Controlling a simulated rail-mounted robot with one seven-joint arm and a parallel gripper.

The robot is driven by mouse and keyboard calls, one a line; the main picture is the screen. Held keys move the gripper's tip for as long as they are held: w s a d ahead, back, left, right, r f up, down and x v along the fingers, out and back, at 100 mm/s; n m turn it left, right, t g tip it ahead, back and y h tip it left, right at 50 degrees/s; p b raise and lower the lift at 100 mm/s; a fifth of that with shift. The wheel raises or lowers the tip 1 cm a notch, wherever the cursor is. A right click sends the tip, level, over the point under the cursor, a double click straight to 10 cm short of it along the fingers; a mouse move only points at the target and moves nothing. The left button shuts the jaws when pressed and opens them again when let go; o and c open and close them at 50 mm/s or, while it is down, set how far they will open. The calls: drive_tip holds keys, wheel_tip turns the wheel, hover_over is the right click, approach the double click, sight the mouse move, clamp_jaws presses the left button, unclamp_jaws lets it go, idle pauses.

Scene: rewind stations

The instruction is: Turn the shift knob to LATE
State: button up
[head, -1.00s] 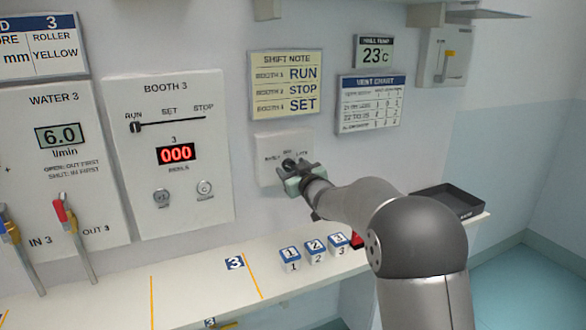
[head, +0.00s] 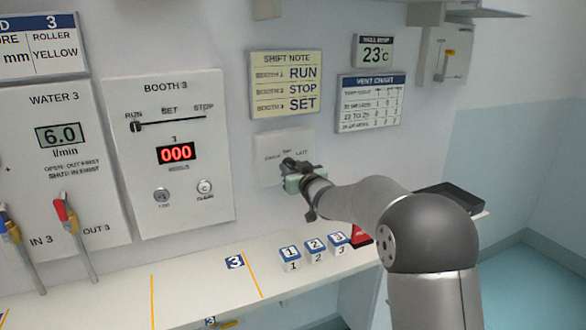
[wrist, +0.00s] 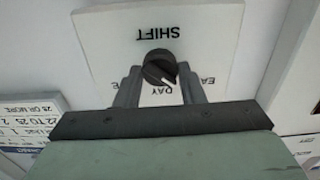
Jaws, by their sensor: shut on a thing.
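The shift knob (wrist: 160,68) is black and round, with a white pointer mark, on a white plate (wrist: 110,40) labelled SHIFT. The wrist view shows it upside down, with DAY below the knob, part of EARLY at right and the end of LATE at left. The pointer mark aims down and slightly right, near DAY on the EARLY side. My gripper (wrist: 160,82) has one finger on each side of the knob and is shut on it. In the head view my gripper (head: 298,172) is at the plate (head: 268,165) and covers most of the knob.
The booth 3 panel (head: 170,120) is left of the plate. The shift note (head: 286,85) and vent chart (head: 371,102) hang above. Numbered blocks (head: 314,248), a red item (head: 361,236) and a black tray (head: 452,196) sit on the shelf below.

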drive_tip(key=m, duration=0.7)
drive_tip(key=shift+d+p, duration=0.1)
drive_tip(key=shift+p, duration=0.25)
drive_tip(key=m, duration=0.6)
drive_tip(key=shift+f+m+b, duration=0.1)
drive_tip(key=shift+m+b, duration=0.2)
drive_tip(key=shift+m, duration=0.1)
drive_tip(key=m+b, duration=0.1)
drive_tip(key=m, duration=0.2)
drive_tip(key=shift+f+m, duration=0.15)
drive_tip(key=shift+m, duration=0.15)
drive_tip(key=m+b, duration=0.2)
drive_tip(key=m, duration=0.1)
drive_tip(key=shift+b, duration=0.4)
drive_tip(key=shift+m+b, duration=0.3)
drive_tip(key=shift+m, duration=0.4)
drive_tip(key=shift+r, duration=0.2)
drive_tip(key=o, duration=1)
